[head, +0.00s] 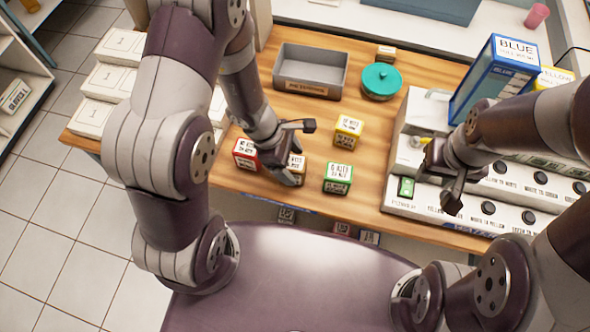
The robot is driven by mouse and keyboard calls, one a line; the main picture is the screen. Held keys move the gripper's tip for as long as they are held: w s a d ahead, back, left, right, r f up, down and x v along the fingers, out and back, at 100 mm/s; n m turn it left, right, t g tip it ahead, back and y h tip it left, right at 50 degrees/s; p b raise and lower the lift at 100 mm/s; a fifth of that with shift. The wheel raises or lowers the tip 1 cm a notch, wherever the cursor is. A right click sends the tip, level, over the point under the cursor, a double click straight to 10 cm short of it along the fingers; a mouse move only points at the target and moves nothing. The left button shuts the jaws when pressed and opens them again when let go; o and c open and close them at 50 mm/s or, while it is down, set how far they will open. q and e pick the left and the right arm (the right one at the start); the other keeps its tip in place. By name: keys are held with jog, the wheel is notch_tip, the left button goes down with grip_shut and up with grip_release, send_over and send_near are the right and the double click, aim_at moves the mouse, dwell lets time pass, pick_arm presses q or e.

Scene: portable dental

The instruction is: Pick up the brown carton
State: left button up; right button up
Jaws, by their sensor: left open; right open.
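The brown carton (298,163) stands on the wooden table between a red carton and a green carton, partly hidden by my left gripper. My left gripper (299,152) is open, right at the brown carton. Its fingers overlap the carton in the picture, and I cannot tell if they touch it. My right gripper (440,190) is open and empty over the white control unit at the right, away from the cartons.
A red carton (245,153), a green carton (338,178) and a yellow carton (348,131) stand close by. Behind are a grey tray (309,71), a teal-lidded pot (380,80) and a small box (386,54). The white control unit (470,208) fills the right side.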

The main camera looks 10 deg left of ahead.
pick_arm(q)
jog(key=x, duration=0.3)
jog(key=shift+a+f+b, duration=0.25)
jog(key=shift+f+b, duration=0.1)
jog(key=shift+b, duration=0.05)
jog(key=shift+d+f, duration=0.25)
jog(key=shift+f, duration=0.05)
jog(key=shift+r, duration=0.1)
jog(key=c, duration=1.1)
jog(key=shift+o, duration=0.2)
